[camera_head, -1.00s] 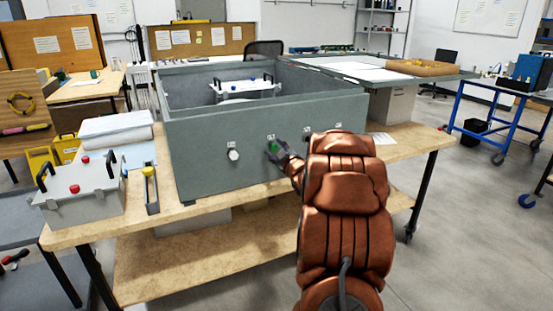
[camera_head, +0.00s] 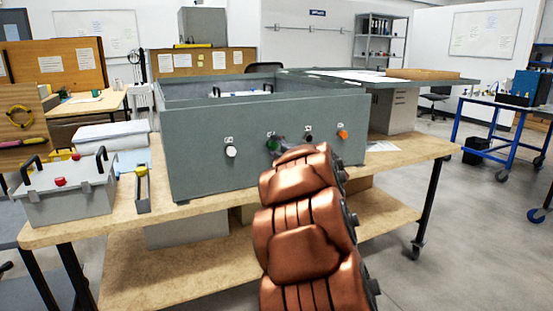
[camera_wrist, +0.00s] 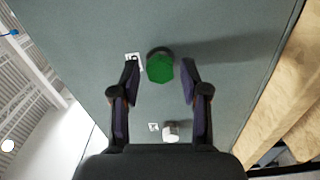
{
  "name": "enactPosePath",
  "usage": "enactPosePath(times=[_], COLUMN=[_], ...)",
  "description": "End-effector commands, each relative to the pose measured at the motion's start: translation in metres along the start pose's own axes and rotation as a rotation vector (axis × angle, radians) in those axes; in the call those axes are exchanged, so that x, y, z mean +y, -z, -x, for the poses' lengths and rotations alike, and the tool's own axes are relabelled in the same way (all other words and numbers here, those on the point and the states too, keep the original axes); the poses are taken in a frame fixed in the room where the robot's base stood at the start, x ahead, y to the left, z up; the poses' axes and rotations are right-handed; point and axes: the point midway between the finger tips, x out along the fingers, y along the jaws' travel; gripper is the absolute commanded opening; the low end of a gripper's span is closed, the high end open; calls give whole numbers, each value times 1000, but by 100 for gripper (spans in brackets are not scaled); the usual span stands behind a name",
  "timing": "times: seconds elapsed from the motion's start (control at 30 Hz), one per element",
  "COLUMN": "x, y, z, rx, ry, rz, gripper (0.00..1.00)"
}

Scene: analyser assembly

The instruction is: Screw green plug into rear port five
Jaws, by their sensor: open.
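The green plug (camera_wrist: 160,67) sits at a port on the grey box wall, with a dark ring around its base in the wrist view. How deep it sits cannot be told. My gripper (camera_wrist: 160,80) is open, with one finger on each side of the plug and a gap to both. The grey analyser box (camera_head: 205,165) stands on the wooden bench. Small labels mark its ports.
On the same wall are a white plug (camera_head: 231,151), a dark port (camera_head: 308,138) and an orange plug (camera_head: 343,134). A grey case with a red knob (camera_head: 70,200) and a yellow-topped tool (camera_head: 142,190) stand left on the bench (camera_head: 190,210). Papers lie to the right.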

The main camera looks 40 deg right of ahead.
Motion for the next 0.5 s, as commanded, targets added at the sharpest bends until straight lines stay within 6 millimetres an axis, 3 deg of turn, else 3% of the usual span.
enactPosePath(times=[0.5], x=[-4], y=[-2], z=[1], rx=[-2], ry=[-1], rz=[531], gripper=[45])
